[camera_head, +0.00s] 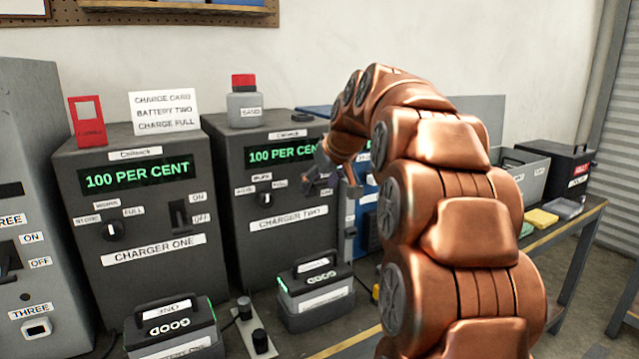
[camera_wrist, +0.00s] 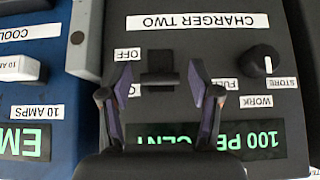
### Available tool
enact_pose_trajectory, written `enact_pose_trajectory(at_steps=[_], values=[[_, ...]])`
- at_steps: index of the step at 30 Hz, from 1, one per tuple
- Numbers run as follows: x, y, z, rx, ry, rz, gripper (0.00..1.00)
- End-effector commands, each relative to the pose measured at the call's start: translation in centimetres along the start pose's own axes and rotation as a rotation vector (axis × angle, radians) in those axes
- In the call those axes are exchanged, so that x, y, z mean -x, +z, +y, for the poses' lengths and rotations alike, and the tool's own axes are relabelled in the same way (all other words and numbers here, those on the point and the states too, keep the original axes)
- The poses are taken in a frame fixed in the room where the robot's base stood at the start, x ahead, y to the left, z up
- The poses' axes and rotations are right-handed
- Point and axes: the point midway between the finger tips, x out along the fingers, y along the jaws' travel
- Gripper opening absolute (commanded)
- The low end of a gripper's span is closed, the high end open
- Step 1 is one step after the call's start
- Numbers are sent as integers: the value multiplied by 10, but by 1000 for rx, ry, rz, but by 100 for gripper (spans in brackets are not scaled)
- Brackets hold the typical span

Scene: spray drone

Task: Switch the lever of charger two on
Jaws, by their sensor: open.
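Charger two (camera_head: 275,245) is a dark grey box with a green 100 PER CENT display. In the wrist view, charger two (camera_wrist: 225,70) appears upside down. Its black lever (camera_wrist: 160,68) sits beside the OFF label (camera_wrist: 128,54) and a partly hidden ON label (camera_wrist: 135,90). I cannot tell clearly which way the lever is set. My gripper (camera_wrist: 158,80) is open and empty, one finger on each side of the lever; contact is not clear. In the head view, my gripper (camera_head: 335,180) is in front of charger two's right side and hides the lever.
Charger one (camera_head: 150,270) stands to the left. A battery (camera_head: 315,295) stands in front of charger two. A bottle (camera_head: 245,105) stands on top. My arm blocks the right middle of the head view.

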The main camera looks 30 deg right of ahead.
Motion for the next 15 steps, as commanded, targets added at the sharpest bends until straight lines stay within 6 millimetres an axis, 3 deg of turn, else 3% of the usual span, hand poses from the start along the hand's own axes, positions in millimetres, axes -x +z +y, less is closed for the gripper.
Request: enact_pose_trajectory(at_steps=[5, 15], values=[[13, -1, 0, 0, 1, 2, 62], [77, -2, 0, 2, 2, 5, 62]])
